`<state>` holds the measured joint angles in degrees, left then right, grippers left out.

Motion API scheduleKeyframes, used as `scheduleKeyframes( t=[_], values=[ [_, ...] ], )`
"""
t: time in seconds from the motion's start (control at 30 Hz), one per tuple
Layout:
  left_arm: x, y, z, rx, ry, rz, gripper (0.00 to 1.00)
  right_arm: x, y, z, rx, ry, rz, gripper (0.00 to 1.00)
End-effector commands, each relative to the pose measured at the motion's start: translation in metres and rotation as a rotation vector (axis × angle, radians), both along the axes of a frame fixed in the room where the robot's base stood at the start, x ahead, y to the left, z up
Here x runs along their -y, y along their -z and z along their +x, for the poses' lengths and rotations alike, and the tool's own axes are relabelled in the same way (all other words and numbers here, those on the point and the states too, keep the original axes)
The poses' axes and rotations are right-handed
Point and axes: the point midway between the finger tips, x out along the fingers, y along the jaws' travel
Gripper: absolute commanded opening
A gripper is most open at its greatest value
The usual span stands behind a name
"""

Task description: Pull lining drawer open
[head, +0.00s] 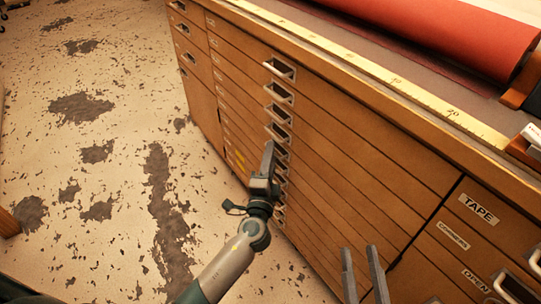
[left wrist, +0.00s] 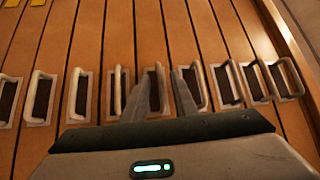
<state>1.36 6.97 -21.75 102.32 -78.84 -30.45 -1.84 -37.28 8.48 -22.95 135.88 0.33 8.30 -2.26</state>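A wooden cabinet (head: 330,150) has a stack of thin drawers with a column of metal pull handles (head: 278,92). All visible drawers look shut. I cannot read which one is the lining drawer. My left gripper (head: 268,150) is in front of the handle column and hides some lower handles. In the left wrist view its two fingers (left wrist: 162,78) are apart, with a handle (left wrist: 154,88) showing between them; I cannot tell whether they touch it. My right gripper (head: 359,250) is in front of the lower drawers, with its fingers apart and empty.
The cabinet top carries a yellow ruler strip (head: 380,73) and a large red roll (head: 440,30). At right are drawers with a TAPE label (head: 478,208) and other labels. The worn floor (head: 120,120) on the left is clear.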

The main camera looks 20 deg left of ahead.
Motion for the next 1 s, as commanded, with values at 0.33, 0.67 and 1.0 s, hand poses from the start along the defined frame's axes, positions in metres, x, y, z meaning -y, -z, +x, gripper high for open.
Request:
scheduleKeyframes(
  t=[0.33, 0.67, 1.0],
  values=[
    [0.0002, 0.0002, -0.0003, 0.0, 0.0, 0.0, 0.0, 0.0, -0.0004, 0.0001, 0.001, 0.0, 0.0, 0.31],
    [0.0003, 0.0006, -0.0004, -0.001, 0.0, 0.0, 0.0, 0.0001, -0.0005, 0.0001, 0.002, 0.0, 0.001, 0.31],
    [0.0004, 0.001, -0.0005, -0.002, 0.0, 0.0, 0.0, 0.0002, -0.0005, 0.0001, 0.002, 0.0, 0.001, 0.31]
  ],
)
